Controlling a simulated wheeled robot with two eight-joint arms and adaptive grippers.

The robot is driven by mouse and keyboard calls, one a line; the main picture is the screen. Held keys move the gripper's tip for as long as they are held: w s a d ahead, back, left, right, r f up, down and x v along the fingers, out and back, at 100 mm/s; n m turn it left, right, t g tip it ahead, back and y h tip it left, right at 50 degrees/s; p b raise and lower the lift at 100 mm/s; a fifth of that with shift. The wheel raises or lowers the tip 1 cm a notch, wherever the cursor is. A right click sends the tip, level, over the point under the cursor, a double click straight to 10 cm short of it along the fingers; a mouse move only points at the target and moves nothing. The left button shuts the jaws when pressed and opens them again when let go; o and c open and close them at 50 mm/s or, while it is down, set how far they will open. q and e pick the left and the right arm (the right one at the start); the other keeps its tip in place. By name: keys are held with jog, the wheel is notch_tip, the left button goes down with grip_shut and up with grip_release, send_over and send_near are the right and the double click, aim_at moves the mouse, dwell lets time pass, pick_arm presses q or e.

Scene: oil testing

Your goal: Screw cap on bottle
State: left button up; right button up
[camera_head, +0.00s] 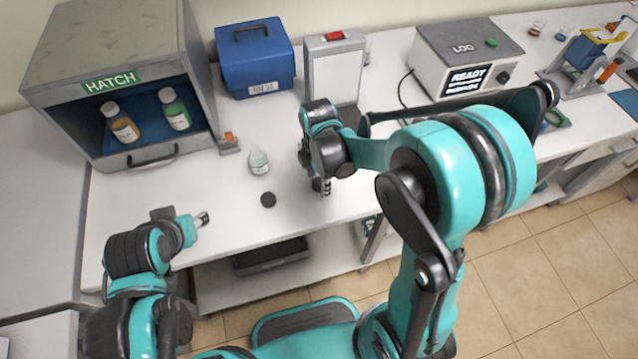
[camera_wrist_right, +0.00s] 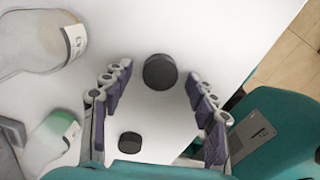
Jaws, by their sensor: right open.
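A pale, clear bottle (camera_head: 259,161) with a label stands upright on the white table, right of the hatch box. A round black cap (camera_head: 268,199) lies on the table in front of it. My right gripper (camera_head: 325,187) is low over the table, right of the bottle. In the right wrist view its two fingers are spread, with a black disc-shaped cap (camera_wrist_right: 160,72) showing between the tips, not gripped. A smaller dark cap (camera_wrist_right: 130,143) shows lower down. My left gripper (camera_head: 203,218) is by the table's front left; its jaw opening is unclear.
The grey hatch box (camera_head: 147,165) holds an amber bottle (camera_head: 122,126) and a green one (camera_head: 175,112). A blue case (camera_head: 254,60), a white-screened device (camera_head: 335,78) and a READY machine (camera_head: 430,70) stand along the back.

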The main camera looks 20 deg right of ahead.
jog(key=c, duration=0.8)
jog(key=shift+r, duration=0.55)
jog(key=r, duration=0.1)
jog(key=r+p, duration=0.1)
jog(key=d+r+p, duration=0.1)
jog(key=r, duration=0.1)
jog(key=shift+s, duration=0.3)
jog(key=s+d+r+p, duration=0.3)
jog(key=s+d+r, duration=0.3)
jog(key=d, duration=0.2)
jog(key=shift+d, duration=0.3)
